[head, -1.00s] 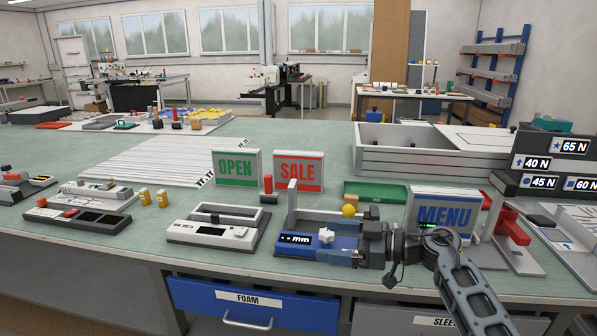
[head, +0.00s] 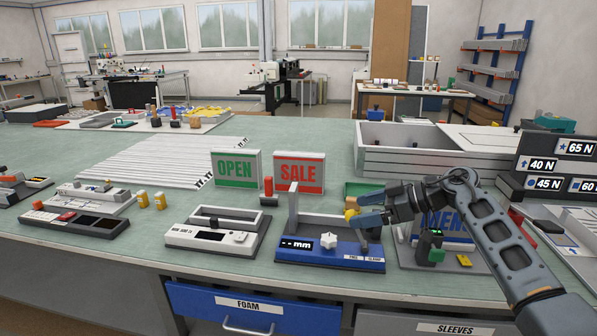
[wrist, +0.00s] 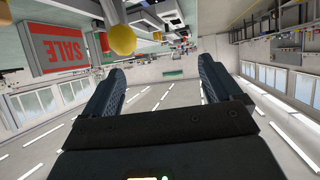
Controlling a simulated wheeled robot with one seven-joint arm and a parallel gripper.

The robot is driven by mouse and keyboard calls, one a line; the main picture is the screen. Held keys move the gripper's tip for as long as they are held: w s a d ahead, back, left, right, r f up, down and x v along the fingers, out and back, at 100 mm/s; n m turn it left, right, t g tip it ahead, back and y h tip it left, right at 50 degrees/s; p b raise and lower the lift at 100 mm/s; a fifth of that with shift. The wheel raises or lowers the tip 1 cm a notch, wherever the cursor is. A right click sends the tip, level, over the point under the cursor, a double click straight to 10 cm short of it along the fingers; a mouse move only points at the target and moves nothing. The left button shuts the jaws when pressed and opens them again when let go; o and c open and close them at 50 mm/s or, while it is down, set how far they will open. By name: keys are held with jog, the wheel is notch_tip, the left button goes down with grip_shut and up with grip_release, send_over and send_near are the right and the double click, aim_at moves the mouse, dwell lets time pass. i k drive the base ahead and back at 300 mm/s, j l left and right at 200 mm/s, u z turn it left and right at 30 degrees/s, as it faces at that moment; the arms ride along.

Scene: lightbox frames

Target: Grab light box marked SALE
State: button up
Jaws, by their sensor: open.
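The light box marked SALE (head: 299,172), white-framed with a red panel, stands upright on the green worktop in the head view. It shows upside down at upper left in the wrist view (wrist: 55,50). My gripper (head: 358,210) is to its right and nearer the camera, pointing left above the blue fixture's right end. In the wrist view its two dark fingers (wrist: 162,85) are wide apart with nothing between them. The gripper and box are apart.
The OPEN light box (head: 236,169) stands close to its left. A blue measuring fixture (head: 315,252) with a grey upright lies in front. A yellow ball (wrist: 122,40) is near my fingers. The MENU sign (head: 458,235) is partly hidden behind my arm.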

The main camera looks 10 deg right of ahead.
aim_at(306, 169)
jog(key=i, duration=1.4)
